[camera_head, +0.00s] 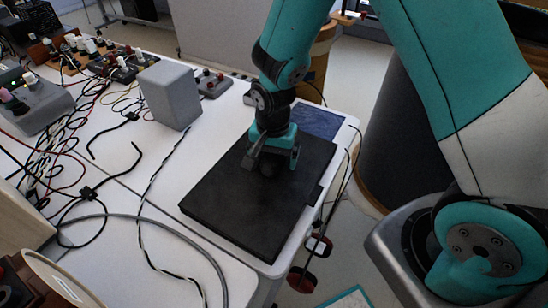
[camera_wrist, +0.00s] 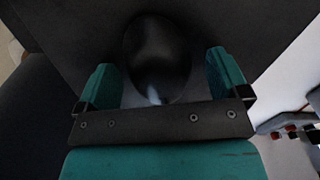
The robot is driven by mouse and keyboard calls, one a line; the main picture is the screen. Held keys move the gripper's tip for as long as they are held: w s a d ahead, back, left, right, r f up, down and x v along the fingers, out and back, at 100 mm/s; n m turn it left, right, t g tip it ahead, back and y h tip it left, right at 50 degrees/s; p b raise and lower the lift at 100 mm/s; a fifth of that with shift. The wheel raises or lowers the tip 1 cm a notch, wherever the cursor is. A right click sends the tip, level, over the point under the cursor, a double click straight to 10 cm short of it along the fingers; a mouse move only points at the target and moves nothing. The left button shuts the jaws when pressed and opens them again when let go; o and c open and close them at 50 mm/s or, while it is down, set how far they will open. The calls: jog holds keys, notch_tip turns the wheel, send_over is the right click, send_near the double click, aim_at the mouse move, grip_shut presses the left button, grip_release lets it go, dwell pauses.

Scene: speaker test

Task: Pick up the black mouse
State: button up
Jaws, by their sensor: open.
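The black mouse (camera_wrist: 157,55) lies on a dark flat slab (camera_head: 225,205) on the white table. In the wrist view it sits between the two teal fingers of my gripper (camera_wrist: 168,75), with a gap on each side. In the head view my gripper (camera_head: 272,160) is low over the slab, and the mouse (camera_head: 268,169) is mostly hidden behind the fingers. My gripper is open and holds nothing.
A grey box (camera_head: 170,95) stands on the white table (camera_head: 165,215) left of the slab. Cables (camera_head: 150,190) run across the table's left half. Devices with knobs (camera_head: 85,50) stand at the back left. The table's right edge is close to the slab.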

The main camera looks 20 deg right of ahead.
jog(key=c, duration=1.1)
dwell(0.6)
